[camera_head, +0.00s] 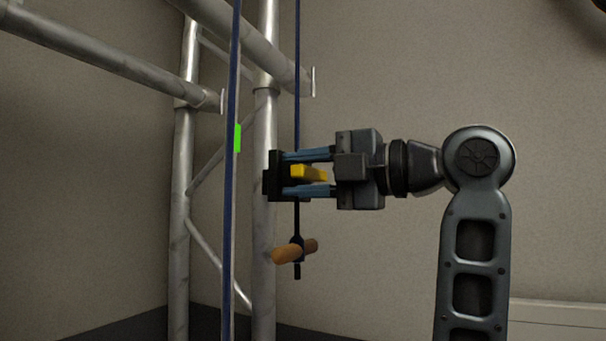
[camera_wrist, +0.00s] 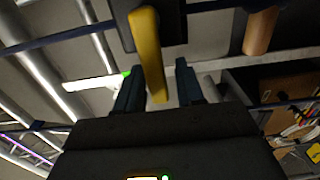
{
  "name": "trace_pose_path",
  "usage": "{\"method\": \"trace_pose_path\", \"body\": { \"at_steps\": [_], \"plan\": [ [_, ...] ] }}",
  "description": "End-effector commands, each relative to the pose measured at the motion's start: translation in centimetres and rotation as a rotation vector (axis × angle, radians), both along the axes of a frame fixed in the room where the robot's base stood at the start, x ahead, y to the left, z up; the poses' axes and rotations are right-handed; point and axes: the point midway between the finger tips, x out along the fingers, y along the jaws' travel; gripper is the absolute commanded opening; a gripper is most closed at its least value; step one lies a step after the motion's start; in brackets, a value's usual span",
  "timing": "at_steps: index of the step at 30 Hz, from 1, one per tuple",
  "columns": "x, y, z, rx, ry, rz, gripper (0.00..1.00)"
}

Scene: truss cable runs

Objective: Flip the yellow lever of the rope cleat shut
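The yellow lever (camera_head: 308,173) sticks out from the black rope cleat (camera_head: 273,183) toward my gripper (camera_head: 284,174) in the head view. One blue finger is above the lever and one below, with gaps between. In the wrist view the yellow lever (camera_wrist: 148,50) extends from the dark cleat body (camera_wrist: 120,22) down between the two fingers of my gripper (camera_wrist: 154,72). Gaps show on both sides of it, so the gripper is open around the lever and not clamped. The fingertips are close to the cleat body; I cannot tell whether they touch it.
An orange-brown handle (camera_head: 295,251) on a black rod hangs below the cleat. A blue rope (camera_head: 297,70) runs above the cleat. A second blue rope (camera_head: 231,200) with a green mark (camera_head: 237,138) runs left of it. Metal truss tubes (camera_head: 264,230) stand behind.

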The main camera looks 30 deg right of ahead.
Motion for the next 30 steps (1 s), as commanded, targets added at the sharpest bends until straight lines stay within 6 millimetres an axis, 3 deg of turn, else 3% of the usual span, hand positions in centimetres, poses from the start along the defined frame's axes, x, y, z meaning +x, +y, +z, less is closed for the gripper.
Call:
{"method": "trace_pose_path", "body": {
  "at_steps": [11, 24, 30],
  "plan": [
    [-0.3, -0.3, 0.1, 0.002, -0.002, -0.002, 0.45],
    [-5.4, -4.1, 0.0, 0.001, -0.003, -0.003, 0.45],
    [-6.3, -4.6, 0.0, 0.001, -0.001, 0.0, 0.45]
  ]
}}
